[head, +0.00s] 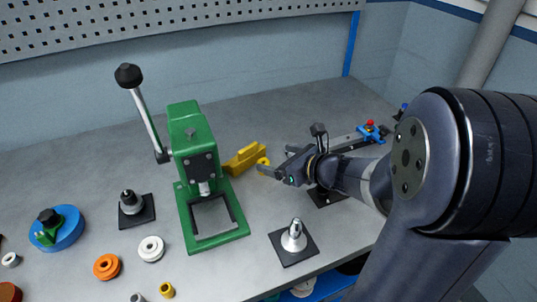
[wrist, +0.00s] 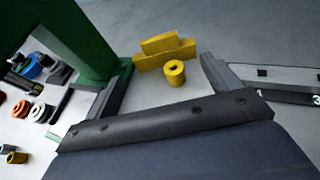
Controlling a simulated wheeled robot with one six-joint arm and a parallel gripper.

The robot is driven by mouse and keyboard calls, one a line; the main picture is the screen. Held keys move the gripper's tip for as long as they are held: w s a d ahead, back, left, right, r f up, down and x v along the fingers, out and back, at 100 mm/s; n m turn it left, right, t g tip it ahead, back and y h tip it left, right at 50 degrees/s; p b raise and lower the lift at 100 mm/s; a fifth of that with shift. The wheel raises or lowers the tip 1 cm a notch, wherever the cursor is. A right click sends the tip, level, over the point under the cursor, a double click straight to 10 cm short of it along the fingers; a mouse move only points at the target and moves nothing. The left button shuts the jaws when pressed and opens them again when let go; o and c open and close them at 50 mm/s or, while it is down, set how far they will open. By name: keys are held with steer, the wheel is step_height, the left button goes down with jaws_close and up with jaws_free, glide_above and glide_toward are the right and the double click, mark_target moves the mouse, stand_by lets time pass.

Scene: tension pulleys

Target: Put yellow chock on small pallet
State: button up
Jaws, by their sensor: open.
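The yellow chock (head: 243,158) looks like a stepped yellow block and stands on the bench just right of the green press. It also shows in the wrist view (wrist: 166,48), beyond my jaws. A short yellow cylinder with a hole (wrist: 175,73) stands close in front of it. My gripper (head: 277,161) is open and empty, to the right of the chock and apart from it. In the wrist view the jaws (wrist: 160,70) stand wide, with the cylinder and chock between and past them. I cannot tell which thing is the small pallet; dark square plates (head: 303,257) with upright posts stand on the bench.
The green lever press (head: 190,130) stands tall left of the chock. Another posted plate (head: 148,214) is left of the press. Orange (head: 106,266) and white (head: 151,249) pulleys lie in front. A rail with a blue clamp (head: 370,131) lies behind my gripper.

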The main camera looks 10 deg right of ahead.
steer(key=shift+o, duration=0.4)
steer(key=shift+s+d+r, duration=0.15)
steer(key=shift+s, duration=0.05)
steer(key=p, duration=0.2)
glide_toward(248, 147)
steer(key=x, duration=0.4)
steer(key=shift+a+f, duration=0.35)
steer(key=shift+f, duration=0.1)
steer(key=shift+w+r+p+x, duration=0.15)
steer(key=shift+p+x, duration=0.3)
steer(key=shift+x, duration=1)
steer(key=shift+w+r+p+x, duration=0.1)
steer(key=shift+p+x, duration=0.3)
steer(key=shift+x, duration=1.05)
steer(key=shift+s+d, duration=0.1)
steer(key=shift+d, duration=0.1)
steer(key=shift+c, duration=0.4)
steer(key=c, duration=1.2)
